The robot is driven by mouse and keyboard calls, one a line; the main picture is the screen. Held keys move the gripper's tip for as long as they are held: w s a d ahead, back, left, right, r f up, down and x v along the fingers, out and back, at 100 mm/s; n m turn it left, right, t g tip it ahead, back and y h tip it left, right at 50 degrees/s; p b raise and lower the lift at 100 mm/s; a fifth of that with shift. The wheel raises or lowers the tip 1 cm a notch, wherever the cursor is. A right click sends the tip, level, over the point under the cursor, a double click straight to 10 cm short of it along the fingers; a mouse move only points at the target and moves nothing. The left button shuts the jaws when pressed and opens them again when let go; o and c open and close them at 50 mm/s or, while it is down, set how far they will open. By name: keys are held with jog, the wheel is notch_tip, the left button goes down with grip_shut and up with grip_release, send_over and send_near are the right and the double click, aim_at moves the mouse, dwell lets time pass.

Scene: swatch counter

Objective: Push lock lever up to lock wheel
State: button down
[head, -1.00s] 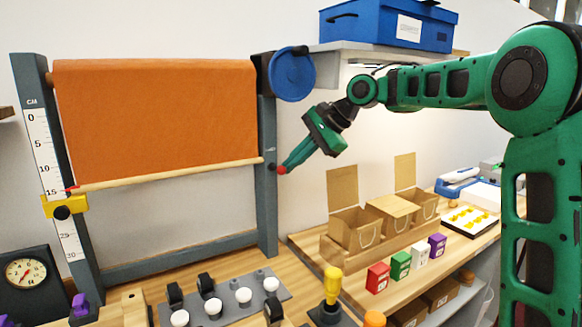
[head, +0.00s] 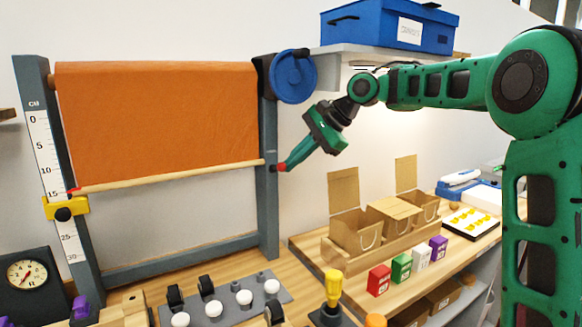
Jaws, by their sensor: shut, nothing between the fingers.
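The blue wheel (head: 293,76) sits at the top of the right post (head: 267,205) of a grey frame. An orange cloth (head: 160,120) hangs from the frame's top, with a wooden bar (head: 170,176) along its lower edge. My gripper (head: 281,168) is shut and empty. Its red tip is at the right post, well below the wheel, and seems close to or touching the post. I cannot make out the lock lever clearly; a small dark part at the post by the tip may be it.
A scale (head: 52,180) with a yellow slider (head: 66,208) is on the left post. A blue box (head: 390,25) stands on the shelf right of the wheel. Open cardboard boxes (head: 354,230) and small coloured boxes (head: 379,280) stand on the counter below.

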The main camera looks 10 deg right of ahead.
jog(key=shift+r, duration=0.55)
jog(key=s+d+r, duration=0.1)
jog(key=s+d, duration=0.2)
jog(key=d, duration=0.3)
jog(key=s+d+r, duration=0.1)
jog(key=s+d, duration=0.2)
jog(key=d, duration=0.3)
jog(key=shift+s+d, duration=0.25)
jog(key=shift+f, duration=0.15)
